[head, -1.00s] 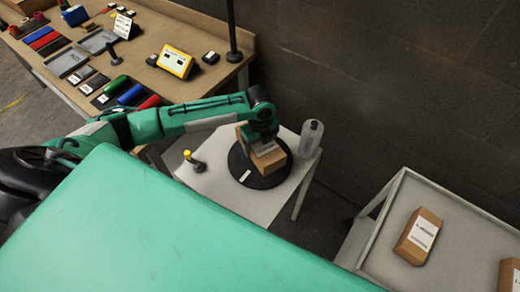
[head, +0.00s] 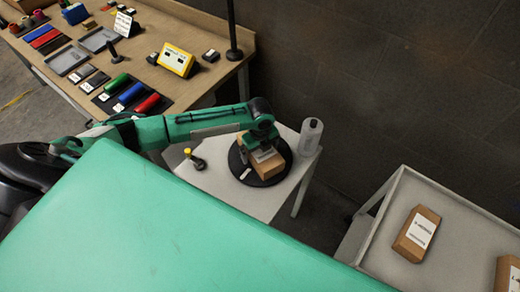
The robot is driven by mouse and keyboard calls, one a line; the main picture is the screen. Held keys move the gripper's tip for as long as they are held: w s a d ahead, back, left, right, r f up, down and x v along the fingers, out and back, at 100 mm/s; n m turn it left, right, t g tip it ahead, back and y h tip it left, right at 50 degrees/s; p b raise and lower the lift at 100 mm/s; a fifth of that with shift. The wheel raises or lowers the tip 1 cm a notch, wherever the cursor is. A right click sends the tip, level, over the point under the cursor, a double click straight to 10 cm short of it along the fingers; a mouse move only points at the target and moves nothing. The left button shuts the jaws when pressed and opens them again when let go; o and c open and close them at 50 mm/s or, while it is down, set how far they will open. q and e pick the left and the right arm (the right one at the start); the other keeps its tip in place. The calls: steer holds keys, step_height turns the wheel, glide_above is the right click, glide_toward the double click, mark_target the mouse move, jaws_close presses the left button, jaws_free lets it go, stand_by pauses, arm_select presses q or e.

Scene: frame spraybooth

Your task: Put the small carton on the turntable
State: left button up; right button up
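The small carton (head: 267,168), brown with a white label, is on or just above the black round turntable (head: 245,176), which stands on a small white table. My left gripper (head: 260,150) is right at the carton, reaching down over its upper end. The gripper hides that end of the carton, and I cannot tell whether its fingers press on the carton or stand apart from it. A small white mark shows on the turntable's front rim. My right gripper is not in view.
A clear bottle (head: 311,137) stands close to the turntable's right. A yellow-topped item (head: 194,158) stands to its left. At right, a grey cart (head: 385,225) holds two more cartons (head: 417,234). A workbench (head: 205,80) with tools lies behind. A green panel (head: 180,230) fills the foreground.

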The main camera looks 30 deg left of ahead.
arm_select(q)
step_height(320, 180, up, 11)
steer(key=shift+r+b, duration=0.2)
steer(key=shift+b, duration=0.9)
steer(key=shift+r, duration=0.45)
steer(key=shift+f, duration=0.1)
